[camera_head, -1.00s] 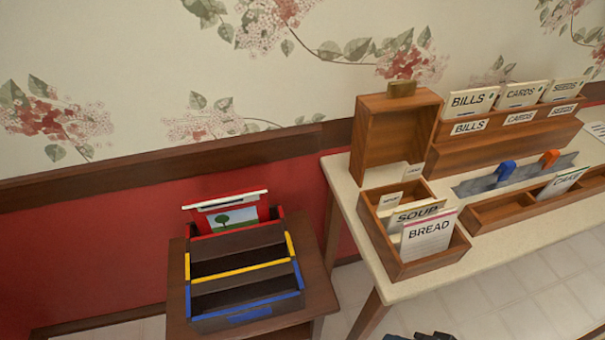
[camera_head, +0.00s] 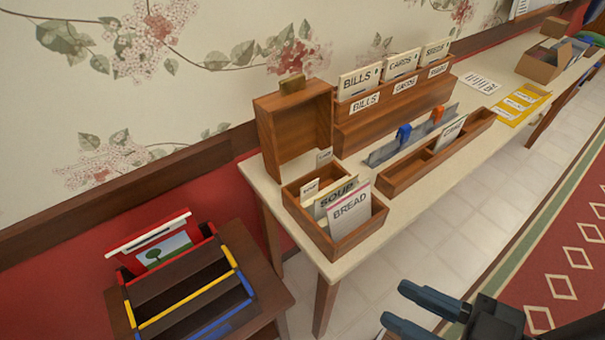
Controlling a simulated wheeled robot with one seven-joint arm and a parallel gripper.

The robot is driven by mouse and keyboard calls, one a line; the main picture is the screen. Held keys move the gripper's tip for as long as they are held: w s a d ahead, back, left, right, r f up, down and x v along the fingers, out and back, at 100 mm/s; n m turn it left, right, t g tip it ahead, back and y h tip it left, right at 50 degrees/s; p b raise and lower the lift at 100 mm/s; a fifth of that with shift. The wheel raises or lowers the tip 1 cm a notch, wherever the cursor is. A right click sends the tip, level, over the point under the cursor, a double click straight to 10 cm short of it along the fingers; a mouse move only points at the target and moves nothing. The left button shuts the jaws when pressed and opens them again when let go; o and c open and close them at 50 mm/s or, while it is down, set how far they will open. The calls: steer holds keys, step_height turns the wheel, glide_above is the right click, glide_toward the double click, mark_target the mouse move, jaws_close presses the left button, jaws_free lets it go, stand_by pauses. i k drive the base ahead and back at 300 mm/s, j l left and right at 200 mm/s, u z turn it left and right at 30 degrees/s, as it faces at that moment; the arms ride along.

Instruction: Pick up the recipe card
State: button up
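Recipe cards stand in an open wooden recipe box (camera_head: 358,237) at the near left end of the long table. The front card reads BREAD (camera_head: 349,208), with a pink stripe, and a card reading SOUP (camera_head: 335,192) stands behind it. Another white card, labelled CAKE (camera_head: 451,134), leans in a long wooden tray (camera_head: 407,181) to the right. My gripper (camera_head: 396,308) is low in the picture, in front of the table over the floor. Its dark fingers are spread apart with nothing between them, clear of the cards.
A wooden sorter (camera_head: 362,122) holds BILLS, CARDS and SEEDS envelopes at the back. A metal strip with blue and orange clips lies before it. A colourful rack (camera_head: 190,281) stands on a lower table at left. A cardboard box (camera_head: 541,66) and yellow folder (camera_head: 527,101) lie farther right.

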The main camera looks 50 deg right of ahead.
mark_target(450, 132)
steer(key=z, duration=1.65)
steer(key=k+l+u, duration=0.2)
steer(key=l, duration=0.3)
steer(key=k+l+u, duration=0.2)
steer(key=l, duration=0.25)
steer(key=k+l+u, duration=0.2)
steer(key=k+l, duration=0.2)
